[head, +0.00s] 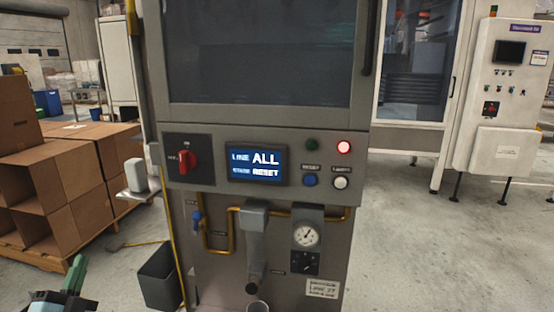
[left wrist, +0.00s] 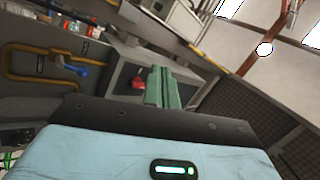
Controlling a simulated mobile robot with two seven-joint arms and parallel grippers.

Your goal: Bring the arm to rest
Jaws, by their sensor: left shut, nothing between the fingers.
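My left gripper (head: 76,273) is at the bottom left corner of the head view, with green fingers pointing up. In the left wrist view its two green fingers (left wrist: 163,88) are pressed together with nothing between them. The gripper is low and to the left of the grey machine (head: 230,230), apart from it in the head view. My right gripper is in neither view.
The machine carries a red rotary switch (head: 186,160), a lit screen (head: 257,165), buttons and a gauge (head: 306,235). A dark bin (head: 160,277) stands at its left. Cardboard boxes (head: 60,180) fill the left side. Floor at right is clear.

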